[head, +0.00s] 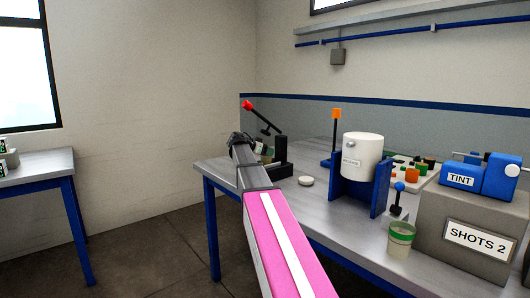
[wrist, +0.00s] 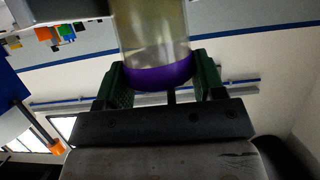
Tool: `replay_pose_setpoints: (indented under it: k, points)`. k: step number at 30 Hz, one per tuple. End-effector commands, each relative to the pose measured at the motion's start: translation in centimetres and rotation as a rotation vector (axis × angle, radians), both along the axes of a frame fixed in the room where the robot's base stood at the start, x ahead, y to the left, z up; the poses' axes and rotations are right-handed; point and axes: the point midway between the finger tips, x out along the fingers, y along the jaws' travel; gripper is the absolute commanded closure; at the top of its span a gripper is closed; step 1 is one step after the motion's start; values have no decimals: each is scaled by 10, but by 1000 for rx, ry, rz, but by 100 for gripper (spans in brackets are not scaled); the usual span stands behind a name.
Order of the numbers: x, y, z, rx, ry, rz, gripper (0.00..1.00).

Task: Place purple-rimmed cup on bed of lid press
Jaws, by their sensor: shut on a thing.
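The purple-rimmed cup (wrist: 158,76) shows in the wrist view as a clear cup with pale yellowish contents. My gripper (wrist: 160,70) is shut on it, its green pads on both sides at the purple band. In the head view my pink and grey arm reaches forward toward the table's far left corner, and the cup cannot be made out clearly there. The lid press (head: 281,158) appears to be the black stand with a red-knobbed lever, just right of my arm's end. My arm partly hides it, and its bed is not clearly seen.
A white disc (head: 306,181) lies on the grey table (head: 325,213) beside the press. A white drum in a blue stand (head: 378,190), a green-rimmed cup (head: 401,236) and the grey SHOTS 2 block (head: 455,225) with a blue TINT unit (head: 462,180) fill the right side.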

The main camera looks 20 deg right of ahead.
Motion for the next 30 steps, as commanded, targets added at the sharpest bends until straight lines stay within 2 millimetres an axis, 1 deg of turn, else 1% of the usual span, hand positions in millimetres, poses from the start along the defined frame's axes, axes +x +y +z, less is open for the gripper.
replay_pose_setpoints:
  k: [4, 5, 6, 7, 17, 20, 23, 30]
  points:
    - [0, 0, -2, 0, 0, 0, 60]
    - [0, 0, -2, 0, 0, 0, 27]
    - [0, 0, -2, 0, 0, 0, 14]
    - [0, 0, -2, 0, 0, 0, 12]
    - [0, 0, 1, 0, 0, 0, 12]
    - [-3, 9, 4, -1, -1, 2, 12]
    - [-9, 23, 10, 0, -1, 2, 12]
    - [-25, 65, 29, -1, -1, 2, 12]
